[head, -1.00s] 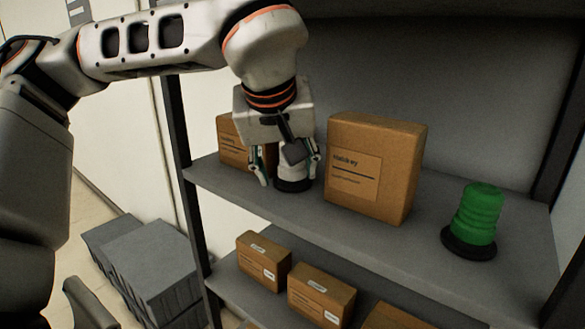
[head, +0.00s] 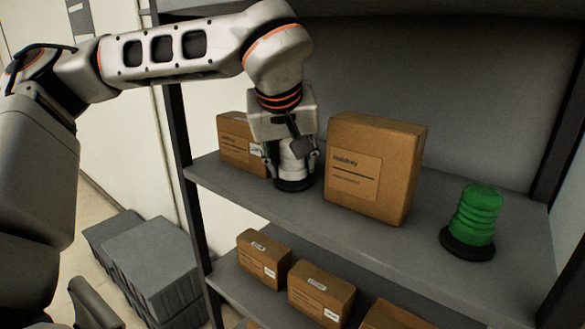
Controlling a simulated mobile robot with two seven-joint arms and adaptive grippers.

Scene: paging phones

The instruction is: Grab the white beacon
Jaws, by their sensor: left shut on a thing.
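The white beacon (head: 292,163) stands upright on its dark round base on the upper shelf (head: 262,203), between two cardboard boxes. My left gripper (head: 293,167) reaches down over it from above and is shut on it, with a finger on each side. The beacon's top is partly hidden by the gripper. My right gripper is not in the head view.
A large cardboard box (head: 372,170) stands close to the right of the gripper, and a smaller box (head: 236,142) is behind it on the left. A green beacon (head: 475,215) stands farther right. More boxes (head: 321,294) sit on the lower shelf. Grey crates (head: 155,262) are on the floor.

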